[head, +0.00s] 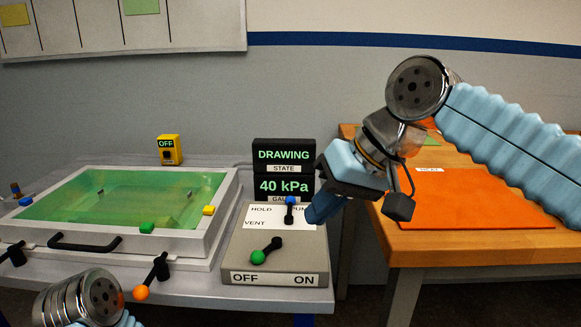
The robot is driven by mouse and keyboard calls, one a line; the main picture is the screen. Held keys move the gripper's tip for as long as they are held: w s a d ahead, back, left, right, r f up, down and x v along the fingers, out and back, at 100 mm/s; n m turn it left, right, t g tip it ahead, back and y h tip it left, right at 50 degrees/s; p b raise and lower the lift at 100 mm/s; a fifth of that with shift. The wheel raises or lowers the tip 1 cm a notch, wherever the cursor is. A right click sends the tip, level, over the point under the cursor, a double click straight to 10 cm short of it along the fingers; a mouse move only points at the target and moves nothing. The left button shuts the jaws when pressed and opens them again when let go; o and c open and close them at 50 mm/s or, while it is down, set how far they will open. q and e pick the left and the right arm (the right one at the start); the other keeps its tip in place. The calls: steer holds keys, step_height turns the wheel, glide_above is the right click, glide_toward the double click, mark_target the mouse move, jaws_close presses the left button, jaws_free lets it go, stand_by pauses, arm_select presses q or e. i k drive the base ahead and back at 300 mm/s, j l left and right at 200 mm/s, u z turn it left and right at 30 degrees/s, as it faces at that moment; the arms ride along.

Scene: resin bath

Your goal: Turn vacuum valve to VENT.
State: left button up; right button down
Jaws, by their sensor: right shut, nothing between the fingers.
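The vacuum valve (290,203) is a small lever with a blue knob and a dark hub on the grey control box (307,255). Its knob points up in the picture, between the HOLD and partly hidden PUMP labels; VENT is printed at lower left. The state display (284,155) reads DRAWING and the gauge (284,187) reads 40 kPa. My right gripper (322,209) is shut and empty, just right of the valve, with its blue fingers over the box's right edge. It covers part of the PUMP label. I cannot tell whether it touches the lever. My left gripper is out of view.
A green-knobbed lever (265,251) sits at OFF on the same box. The framed green bath (130,205) stands left, with an orange-knobbed lever (148,280) at its front. A yellow OFF switch (169,150) is behind. An orange mat (470,200) lies on the wooden table.

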mark_target(289, 201)
steer(key=k, duration=0.95)
